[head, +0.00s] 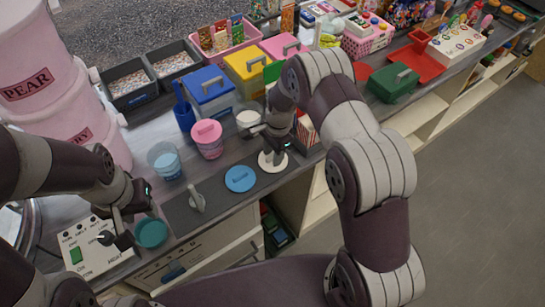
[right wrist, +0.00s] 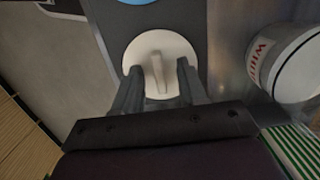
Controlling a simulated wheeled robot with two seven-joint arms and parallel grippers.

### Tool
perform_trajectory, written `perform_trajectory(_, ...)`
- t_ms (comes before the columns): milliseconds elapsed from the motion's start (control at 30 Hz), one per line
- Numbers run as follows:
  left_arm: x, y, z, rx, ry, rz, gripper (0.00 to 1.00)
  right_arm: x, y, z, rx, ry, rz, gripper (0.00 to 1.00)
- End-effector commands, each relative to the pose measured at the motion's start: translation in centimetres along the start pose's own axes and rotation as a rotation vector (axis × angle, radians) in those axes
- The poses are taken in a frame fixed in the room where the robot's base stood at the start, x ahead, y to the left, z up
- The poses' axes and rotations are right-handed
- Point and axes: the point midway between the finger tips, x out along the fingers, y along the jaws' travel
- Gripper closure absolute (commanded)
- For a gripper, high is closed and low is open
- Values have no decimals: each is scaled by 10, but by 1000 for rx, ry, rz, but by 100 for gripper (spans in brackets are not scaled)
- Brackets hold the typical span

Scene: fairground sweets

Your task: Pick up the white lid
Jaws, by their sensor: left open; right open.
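The white lid (head: 266,166) is a round disc lying on the dark mat (head: 217,195) below my right gripper. In the right wrist view the lid (right wrist: 160,48) shows a raised bar handle. My right gripper (right wrist: 158,88) is open, with one finger on each side of the lid, the handle in line between them; I cannot tell whether they touch it. In the head view the right gripper (head: 272,147) partly covers the lid. My left gripper (head: 124,222) is open and empty, near the teal round thing (head: 151,232) at the lower left.
A blue lid (head: 240,178) and a grey handled piece (head: 197,200) lie on the mat. Close by stand a white tub (head: 247,118), a pink tub (head: 207,140) and a blue-and-clear tub (head: 165,161). Colored boxes fill the back; the counter's front edge is near.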

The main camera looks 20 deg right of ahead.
Motion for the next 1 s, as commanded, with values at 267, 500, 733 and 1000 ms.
perform_trajectory(267, 0, 0, 0, 0, 0, 0, 57, 0, 0, 0, -1, 1, 0, 100)
perform_trajectory(500, 0, 0, 0, 0, 0, 0, 57, 0, 0, 0, -1, 1, -1, 100)
perform_trajectory(733, 6, 0, 1, 0, 0, 0, 57, -22, -2, 2, -2, 2, -6, 100)
perform_trajectory(1000, 16, 0, 2, 0, 0, 0, 57, -85, -1, 10, -2, 2, -4, 100)
